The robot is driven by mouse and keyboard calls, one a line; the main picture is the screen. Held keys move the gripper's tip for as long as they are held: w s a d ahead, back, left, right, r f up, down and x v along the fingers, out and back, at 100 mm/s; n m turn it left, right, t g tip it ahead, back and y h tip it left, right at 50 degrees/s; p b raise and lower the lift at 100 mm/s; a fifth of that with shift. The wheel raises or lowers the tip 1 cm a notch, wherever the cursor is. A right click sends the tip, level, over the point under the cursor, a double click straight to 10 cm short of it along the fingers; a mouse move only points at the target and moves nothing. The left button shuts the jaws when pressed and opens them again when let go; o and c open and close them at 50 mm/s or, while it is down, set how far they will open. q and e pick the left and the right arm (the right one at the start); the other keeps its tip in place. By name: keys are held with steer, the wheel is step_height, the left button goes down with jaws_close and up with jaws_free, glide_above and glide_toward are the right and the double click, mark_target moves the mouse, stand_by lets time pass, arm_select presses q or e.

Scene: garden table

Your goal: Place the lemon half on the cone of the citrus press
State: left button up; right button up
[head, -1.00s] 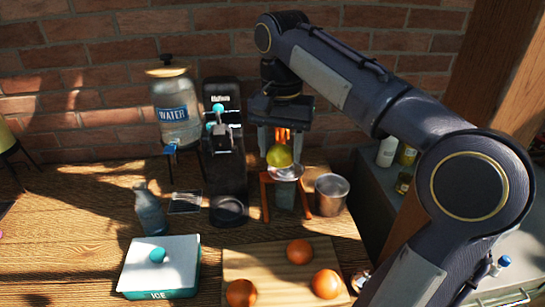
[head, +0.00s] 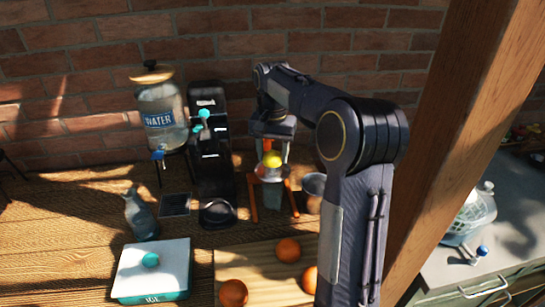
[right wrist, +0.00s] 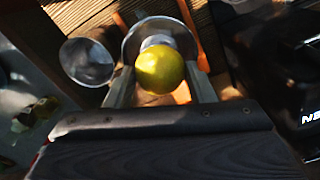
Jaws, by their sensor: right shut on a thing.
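The yellow lemon half (head: 272,158) is between the fingers of my right gripper (head: 271,151), which is shut on it. It hangs directly above or at the dish of the citrus press (head: 265,174), which has orange legs on the table. In the right wrist view the lemon half (right wrist: 160,69) sits between the two fingertips (right wrist: 161,84), in front of the round dish (right wrist: 133,42). A pale part of the press, perhaps its cone, shows just beyond the lemon (right wrist: 156,40). I cannot tell whether they touch. My left gripper is not in view.
A metal cup (head: 314,184) stands right of the press, partly behind my arm. A black machine (head: 212,150) stands close on its left, beside a water dispenser (head: 162,118). A board (head: 262,262) with oranges (head: 288,250) and an ice box (head: 150,275) lie in front.

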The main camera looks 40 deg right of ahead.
steer(key=shift+f, duration=1)
steer(key=shift+f, duration=0.15)
steer(key=o, duration=1)
steer(key=shift+c, duration=0.2)
